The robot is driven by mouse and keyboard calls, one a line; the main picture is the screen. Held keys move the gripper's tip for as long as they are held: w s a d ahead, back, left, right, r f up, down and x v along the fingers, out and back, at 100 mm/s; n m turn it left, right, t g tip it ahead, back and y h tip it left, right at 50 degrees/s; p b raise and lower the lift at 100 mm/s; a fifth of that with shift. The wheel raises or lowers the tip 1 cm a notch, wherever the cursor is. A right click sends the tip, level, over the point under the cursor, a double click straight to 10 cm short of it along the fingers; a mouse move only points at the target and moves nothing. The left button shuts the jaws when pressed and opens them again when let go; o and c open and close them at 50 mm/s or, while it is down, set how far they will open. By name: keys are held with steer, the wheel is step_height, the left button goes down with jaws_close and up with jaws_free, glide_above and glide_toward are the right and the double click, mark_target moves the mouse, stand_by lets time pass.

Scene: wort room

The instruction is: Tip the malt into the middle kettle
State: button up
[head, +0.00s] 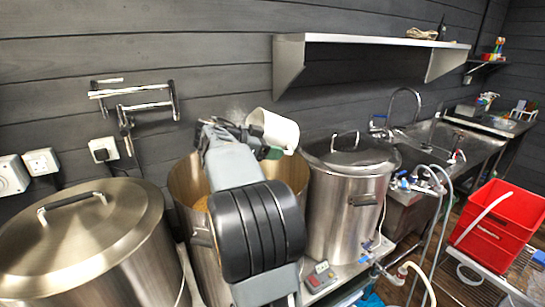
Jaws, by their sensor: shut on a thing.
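The middle kettle (181,192) is a steel pot standing without a lid between two lidded kettles. A tan mass shows inside it at the left, and my arm hides much of its mouth. A white tub (277,130) is held tilted over the back right part of this kettle, near its rim. My gripper (262,148) is shut on the tub, though the fingers are mostly hidden behind my arm. I cannot see into the tub, so I cannot tell whether malt is in it.
A lidded kettle (85,240) stands at the left and another lidded kettle (350,200) at the right, close to the middle one. A steel shelf (375,40) hangs above. A sink (430,135), hoses and a red crate (500,225) are farther right.

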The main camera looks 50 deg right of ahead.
steer(key=h+b, duration=0.1)
steer(key=b, duration=0.2)
steer(key=a+g+h+b, duration=0.1)
steer(key=b, duration=0.2)
steer(key=h+b, duration=0.1)
steer(key=b, duration=0.2)
steer(key=shift+w+a+f+g+h, duration=0.3)
steer(key=shift+w+f+g+h, duration=0.1)
steer(key=h+b, duration=0.1)
steer(key=b, duration=0.1)
steer(key=a+g+h+b, duration=0.1)
steer(key=b, duration=0.1)
steer(key=shift+w+r, duration=0.2)
steer(key=shift+w, duration=0.05)
steer(key=shift+a+r+b, duration=0.1)
steer(key=shift+r+b, duration=0.05)
steer(key=shift+b, duration=0.2)
steer(key=shift+f+h+b, duration=0.25)
steer(key=shift+h+b, duration=0.15)
steer(key=shift+b, duration=0.6)
